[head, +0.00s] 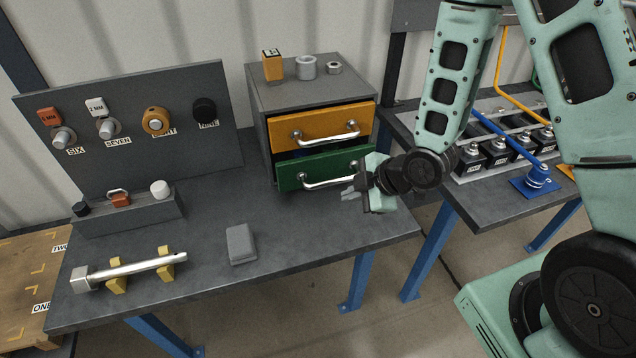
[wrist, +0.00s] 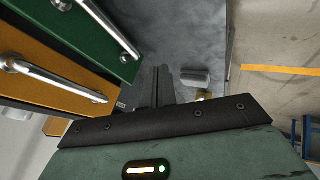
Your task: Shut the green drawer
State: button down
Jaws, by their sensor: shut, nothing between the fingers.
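The green drawer (head: 288,174) is the lower drawer of a grey cabinet (head: 262,100) on the dark table, with a silver bar handle (head: 325,182). It appears to stand out a little from the cabinet; how far is hard to tell. In the wrist view the green drawer (wrist: 75,32) is at the upper left with its handle. My gripper (head: 350,193) is shut and empty, in front of the right part of the green drawer, near the handle's right end. My wrist hides the drawer's right edge. In the wrist view my shut fingers (wrist: 160,80) point over the tabletop, right of the drawer front.
An orange drawer (head: 300,126) sits above the green one. An orange block (head: 273,66), a grey ring and a nut stand on the cabinet. A grey block (head: 241,243) and a silver bar on yellow stands (head: 130,266) lie at the front. Tabletop before the cabinet is clear.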

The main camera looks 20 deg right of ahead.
aim_at(316, 183)
jog(key=p+x, duration=0.2)
jog(key=x, duration=0.7)
jog(key=shift+w+a+f, duration=0.1)
jog(key=shift+a, duration=0.05)
jog(key=w+p, duration=0.1)
jog(key=w, duration=0.1)
jog(key=shift+w+r+p, duration=0.25)
jog(key=shift+r+p, duration=0.05)
jog(key=shift+p, duration=0.05)
jog(key=shift+w+p, duration=0.3)
jog(key=shift+w, duration=0.45)
jog(key=w+b, duration=0.1)
jog(key=w, duration=0.2)
jog(key=shift+w+f+b, duration=0.15)
jog(key=shift+w+b, duration=0.2)
jog(key=shift+w, duration=0.05)
jog(key=shift+s, duration=0.15)
